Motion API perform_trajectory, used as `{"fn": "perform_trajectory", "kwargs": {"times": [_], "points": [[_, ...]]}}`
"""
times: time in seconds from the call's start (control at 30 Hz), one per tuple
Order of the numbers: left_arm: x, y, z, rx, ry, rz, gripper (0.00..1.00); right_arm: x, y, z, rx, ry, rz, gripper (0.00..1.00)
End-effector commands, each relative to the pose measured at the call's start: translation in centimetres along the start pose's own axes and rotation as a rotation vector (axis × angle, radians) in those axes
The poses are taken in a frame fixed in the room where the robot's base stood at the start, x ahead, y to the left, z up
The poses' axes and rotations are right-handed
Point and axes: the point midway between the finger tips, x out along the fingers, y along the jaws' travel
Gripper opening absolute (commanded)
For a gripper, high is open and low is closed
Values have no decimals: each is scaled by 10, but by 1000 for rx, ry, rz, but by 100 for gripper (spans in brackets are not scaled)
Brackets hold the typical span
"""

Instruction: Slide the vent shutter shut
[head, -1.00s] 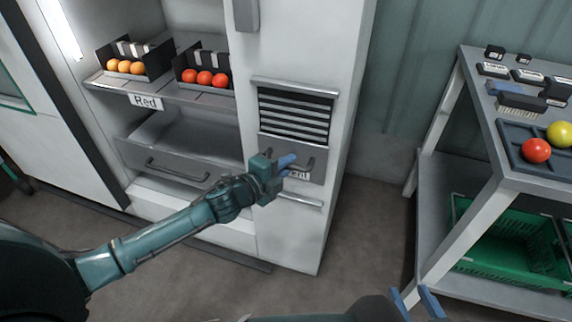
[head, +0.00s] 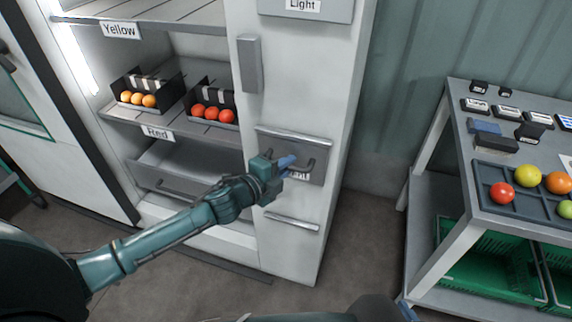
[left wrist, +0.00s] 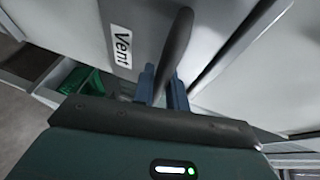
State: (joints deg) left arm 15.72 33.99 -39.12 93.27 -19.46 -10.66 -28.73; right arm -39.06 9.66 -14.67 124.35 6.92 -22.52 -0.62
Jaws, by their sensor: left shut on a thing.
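The vent shutter (head: 318,148) is a grey plate on the white cabinet front. It sits right up under the upper rail (head: 293,134), and no dark slats show there. My left gripper (head: 286,166) is at the shutter's handle, a dark bar. In the left wrist view, the blue fingers (left wrist: 163,92) are shut on the handle (left wrist: 178,38), beside the label "Vent" (left wrist: 122,47). The gripper hides part of the shutter in the head view. Only a bit of my right gripper (head: 408,310) shows at the bottom edge.
A lower rail (head: 292,222) crosses bare cabinet front below the shutter. Shelves on the left hold fruit boxes (head: 145,92), with a drawer (head: 180,185) beneath. A bench (head: 462,150) with a fruit tray (head: 492,205) stands right, green crates (head: 490,270) below.

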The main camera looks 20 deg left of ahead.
Motion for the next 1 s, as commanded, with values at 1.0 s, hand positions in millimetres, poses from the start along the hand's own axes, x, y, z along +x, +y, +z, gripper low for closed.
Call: {"fn": "perform_trajectory", "kwargs": {"times": [1.0], "points": [[-43,-2,1,1,1,-4,36,0,0,-1,-1,1,1,36]]}}
